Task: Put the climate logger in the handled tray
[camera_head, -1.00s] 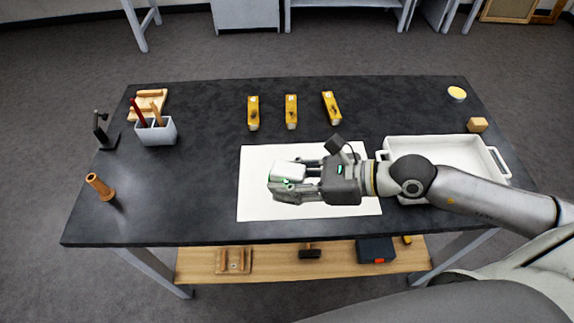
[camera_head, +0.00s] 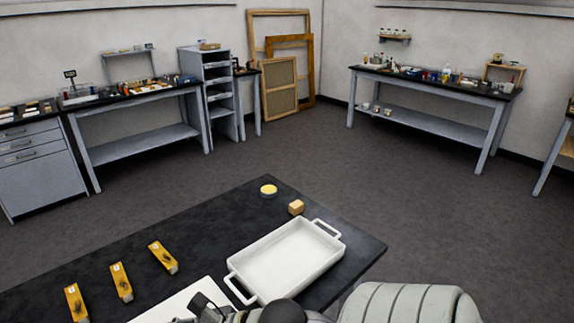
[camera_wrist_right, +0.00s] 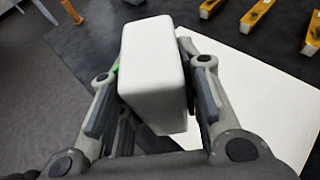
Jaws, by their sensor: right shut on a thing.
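A white rounded box, the climate logger (camera_wrist_right: 150,55), is between the two fingers of my right gripper (camera_wrist_right: 155,95) in the right wrist view. The gripper is shut on it and holds it over the white sheet (camera_wrist_right: 255,85). The handled tray (camera_head: 285,262) is white, with a handle at each end. It stands empty on the black table in the head view. Only part of my right wrist shows at the bottom edge of the head view, left of the tray; the fingers are cut off there. My left gripper is not in view.
A wooden block (camera_head: 296,207) and a round yellow-topped dish (camera_head: 268,190) sit behind the tray. The black table (camera_head: 200,245) is bare between the tools and the tray. Workbenches stand far off by the walls.

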